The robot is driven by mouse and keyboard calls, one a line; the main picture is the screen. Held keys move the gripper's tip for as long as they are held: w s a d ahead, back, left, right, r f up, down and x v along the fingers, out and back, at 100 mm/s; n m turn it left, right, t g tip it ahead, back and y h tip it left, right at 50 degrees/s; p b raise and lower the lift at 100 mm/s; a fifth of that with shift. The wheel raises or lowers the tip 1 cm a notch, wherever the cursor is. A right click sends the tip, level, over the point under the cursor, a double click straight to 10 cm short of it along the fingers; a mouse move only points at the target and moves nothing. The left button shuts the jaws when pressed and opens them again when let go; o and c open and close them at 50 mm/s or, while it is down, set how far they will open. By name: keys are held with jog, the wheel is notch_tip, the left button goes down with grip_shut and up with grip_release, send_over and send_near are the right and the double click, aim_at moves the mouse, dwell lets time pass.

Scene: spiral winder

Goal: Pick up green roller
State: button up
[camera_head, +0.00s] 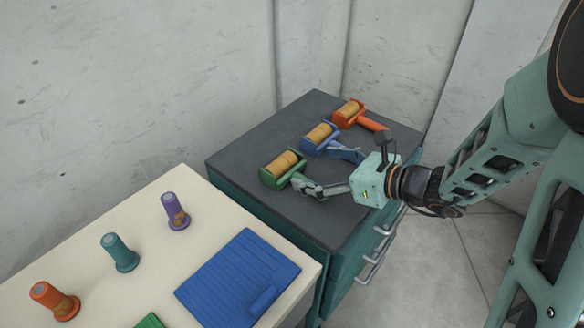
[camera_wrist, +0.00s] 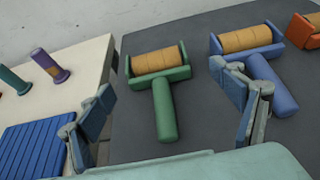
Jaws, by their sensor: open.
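The green roller (camera_head: 282,169) lies on the dark top of a teal drawer cabinet, nearest of three rollers in the head view. It has a green frame, a tan cylinder and a green handle. My gripper (camera_head: 306,177) is open at its handle. In the wrist view the green roller (camera_wrist: 163,92) lies between the spread fingers of my gripper (camera_wrist: 170,110), its handle pointing toward the palm. I cannot tell from these views whether the fingers touch the handle.
A blue roller (camera_head: 320,136) lies close beside, near one finger, and an orange roller (camera_head: 350,112) lies farther back. A cream table (camera_head: 150,235) adjoins the cabinet (camera_head: 240,150), with orange, teal and purple spools and a blue ribbed board (camera_head: 225,275).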

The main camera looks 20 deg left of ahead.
aim_at(283, 164)
jog(key=x, duration=0.5)
jog(key=shift+a+b, duration=0.2)
jog(key=shift+b, duration=0.15)
jog(key=x, duration=0.4)
jog(key=shift+s+a+f+b, duration=0.15)
jog(key=shift+s+a+b, duration=0.05)
jog(key=shift+s+b, duration=0.15)
jog(key=shift+w+a+f, duration=0.15)
jog(key=shift+w+a, duration=0.05)
jog(key=shift+a, duration=0.25)
jog(key=c, duration=1.4)
